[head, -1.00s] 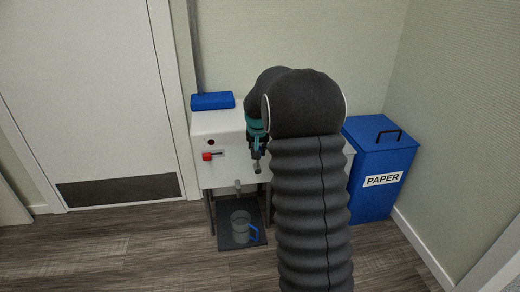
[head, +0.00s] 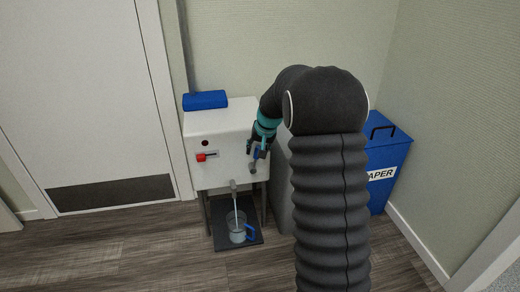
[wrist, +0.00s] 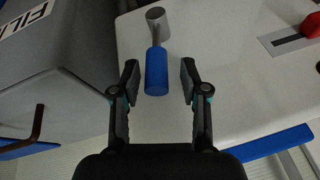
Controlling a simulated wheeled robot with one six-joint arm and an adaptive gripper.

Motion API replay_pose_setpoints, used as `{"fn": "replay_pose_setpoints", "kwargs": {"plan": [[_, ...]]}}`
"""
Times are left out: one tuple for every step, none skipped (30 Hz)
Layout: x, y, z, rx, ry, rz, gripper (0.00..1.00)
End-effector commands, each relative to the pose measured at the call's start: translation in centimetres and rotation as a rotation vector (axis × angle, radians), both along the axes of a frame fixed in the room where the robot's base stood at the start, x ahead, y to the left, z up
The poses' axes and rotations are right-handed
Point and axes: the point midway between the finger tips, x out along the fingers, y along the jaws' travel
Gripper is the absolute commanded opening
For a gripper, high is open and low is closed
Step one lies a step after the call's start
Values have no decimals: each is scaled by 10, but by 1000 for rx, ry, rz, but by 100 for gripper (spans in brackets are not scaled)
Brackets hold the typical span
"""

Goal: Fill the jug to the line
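The clear jug (head: 238,236) with a blue handle stands on the dark tray (head: 221,243) under the spout (head: 233,184). A thin pale stream runs from the spout into the jug. The water level and the line are too small to make out. My gripper (head: 257,152) is at the front of the white dispenser (head: 219,122), near its right side. In the wrist view my gripper (wrist: 160,82) is open, its fingers apart on either side of a blue-gripped lever (wrist: 157,72), with gaps on both sides.
A red knob (head: 201,157) sits in a slot on the dispenser's front, left of my gripper. A grey casing (wrist: 75,55) with partly visible lettering stands close by. A blue PAPER bin (head: 389,155) is at the right. Floor at left is clear.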

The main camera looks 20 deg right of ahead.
Motion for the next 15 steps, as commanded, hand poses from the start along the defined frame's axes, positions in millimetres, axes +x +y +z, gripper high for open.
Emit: {"fn": "replay_pose_setpoints", "kwargs": {"plan": [[0,-1,0,0,0,-2,49],[0,-2,0,-1,-1,-3,49],[0,-2,0,0,-1,-4,49],[0,-3,0,0,-2,-5,49],[0,-3,1,-1,-2,-5,49],[0,-4,1,-1,-2,-5,49],[0,-4,1,-1,-2,-5,49],[0,-4,1,-1,-3,-5,49],[0,-4,2,-1,-3,-5,49],[-1,-4,4,-2,-4,-5,49],[-1,-4,6,-2,-4,-5,49],[-3,-5,9,-2,-4,-6,49],[-4,-5,13,-1,-5,-5,49],[-6,-5,17,-1,-6,-6,49],[-8,-6,23,-1,-6,-6,49]]}}
